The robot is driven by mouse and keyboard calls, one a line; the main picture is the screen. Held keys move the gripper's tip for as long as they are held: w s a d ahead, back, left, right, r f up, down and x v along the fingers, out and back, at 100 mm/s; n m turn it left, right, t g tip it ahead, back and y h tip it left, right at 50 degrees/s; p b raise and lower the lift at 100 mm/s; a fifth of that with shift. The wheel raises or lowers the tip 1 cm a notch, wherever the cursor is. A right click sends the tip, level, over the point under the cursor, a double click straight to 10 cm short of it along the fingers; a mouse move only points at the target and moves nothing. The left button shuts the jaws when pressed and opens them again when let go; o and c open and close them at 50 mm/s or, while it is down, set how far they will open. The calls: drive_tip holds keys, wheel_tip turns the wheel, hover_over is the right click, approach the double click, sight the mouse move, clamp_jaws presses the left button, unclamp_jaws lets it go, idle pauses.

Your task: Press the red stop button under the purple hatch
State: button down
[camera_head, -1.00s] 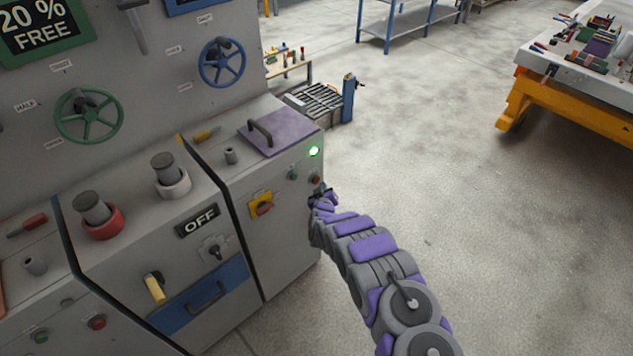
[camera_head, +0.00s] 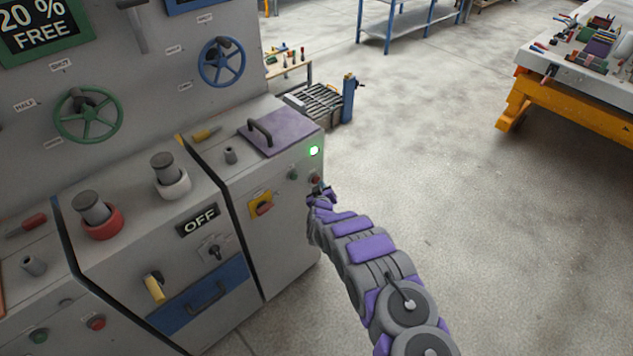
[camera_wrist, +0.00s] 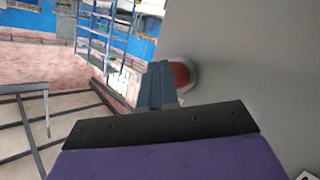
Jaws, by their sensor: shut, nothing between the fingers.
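The purple hatch (camera_head: 279,132) lies closed on top of the right cabinet, with a dark handle on its left side. On the cabinet front below it, the red stop button (camera_head: 315,179) sits to the right of a small dark button (camera_head: 292,174). My gripper (camera_head: 322,188) is shut and empty, right at the red button in the head view. In the wrist view the red button (camera_wrist: 182,75) is partly hidden behind the shut fingers (camera_wrist: 158,85). I cannot tell for sure whether the fingertips touch it.
A lit green lamp (camera_head: 314,150) is just above the buttons. A yellow and red switch (camera_head: 262,205) is to the left on the same front. The floor (camera_head: 450,200) right of the cabinet is clear up to the orange-legged workbench (camera_head: 560,107).

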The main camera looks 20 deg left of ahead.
drive_tip(key=shift+w+a, duration=0.2)
drive_tip(key=shift+a, duration=0.25)
idle(0.5)
drive_tip(key=shift+d, duration=0.1)
drive_tip(key=shift+s+d, duration=0.35)
drive_tip(key=shift+d, duration=0.4)
drive_tip(key=shift+s+d+r+p, duration=0.1)
drive_tip(key=shift+s+d+p, duration=0.3)
drive_tip(key=shift+d, duration=0.35)
drive_tip(key=shift+s+d+f+p, duration=0.1)
drive_tip(key=shift+s+d+p, duration=0.15)
drive_tip(key=shift+d+p, duration=0.45)
drive_tip(key=shift+s+d+r+p, duration=0.1)
drive_tip(key=shift+s+d+p, duration=0.2)
drive_tip(key=shift+d, duration=0.55)
